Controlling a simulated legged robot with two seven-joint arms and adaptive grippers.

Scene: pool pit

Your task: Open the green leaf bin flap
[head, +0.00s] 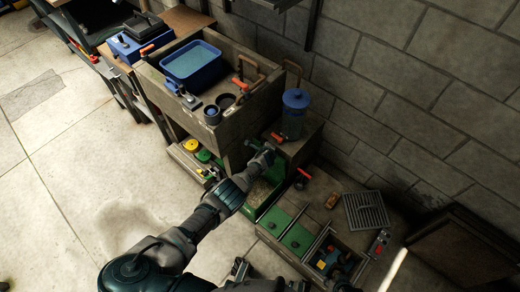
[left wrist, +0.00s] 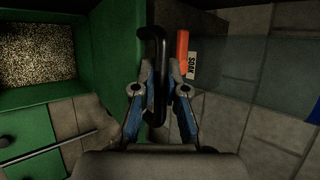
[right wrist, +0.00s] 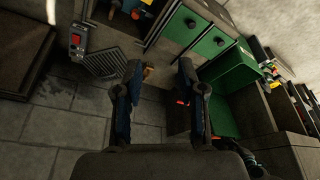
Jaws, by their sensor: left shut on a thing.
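The green leaf bin (head: 264,190) stands below the wooden workbench, left of a low unit with green lids. In the left wrist view its green side (left wrist: 121,45) lies beside a speckled tan surface (left wrist: 35,52). My left gripper (head: 266,155) reaches to its upper edge. In the left wrist view the left gripper (left wrist: 158,92) is shut on a black bar handle (left wrist: 156,48); the handle's attachment to the flap is partly hidden. My right gripper (right wrist: 158,85) is open and empty over the floor; the bin's green panel (right wrist: 232,72) shows to its right.
A blue-lidded container (head: 294,112) stands behind the bin on a ledge. A blue basin (head: 192,66) sits on the bench. Green lids (head: 299,238), a grate (head: 366,211) and a red-handled tool (head: 303,176) are to the right. Open floor (head: 70,170) lies left.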

